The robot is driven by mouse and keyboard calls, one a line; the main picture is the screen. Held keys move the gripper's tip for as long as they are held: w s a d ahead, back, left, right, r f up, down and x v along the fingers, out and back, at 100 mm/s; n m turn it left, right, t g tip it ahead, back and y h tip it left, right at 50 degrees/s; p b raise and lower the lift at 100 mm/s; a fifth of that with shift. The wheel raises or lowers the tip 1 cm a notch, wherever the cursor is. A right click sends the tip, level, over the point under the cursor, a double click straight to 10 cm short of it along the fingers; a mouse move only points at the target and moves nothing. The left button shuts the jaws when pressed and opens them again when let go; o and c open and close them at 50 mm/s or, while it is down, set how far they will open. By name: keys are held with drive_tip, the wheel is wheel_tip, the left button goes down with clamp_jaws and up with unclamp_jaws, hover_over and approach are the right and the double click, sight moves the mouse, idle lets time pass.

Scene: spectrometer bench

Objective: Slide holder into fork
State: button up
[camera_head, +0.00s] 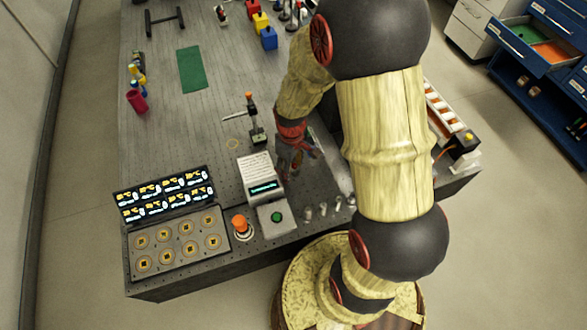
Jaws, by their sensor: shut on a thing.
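My gripper (291,171) is low over the near part of the bench, just right of a white box with a lit display. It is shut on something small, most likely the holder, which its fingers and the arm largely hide. I cannot make out the holder's shape or tilt. The fork is not clearly recognisable. A dark upright post with an orange top (251,112) stands on the bench behind and left of my gripper, apart from it.
The white display box (256,178), a green-button box (277,217), an orange knob (241,226) and a panel with several round sockets (178,243) line the near edge. Small metal cylinders (323,210) stand right. An orange-and-white rack (443,108) is at the right edge. The middle left is mostly clear.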

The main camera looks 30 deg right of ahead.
drive_tip(key=shift+w+r, duration=0.4)
drive_tip(key=shift+w, duration=0.3)
drive_tip(key=shift+w+r, duration=0.1)
drive_tip(key=shift+r, duration=0.15)
wheel_tip(320, 180, up, 11)
drive_tip(key=s, duration=0.1)
drive_tip(key=shift+s, duration=0.2)
drive_tip(key=shift+f, duration=0.15)
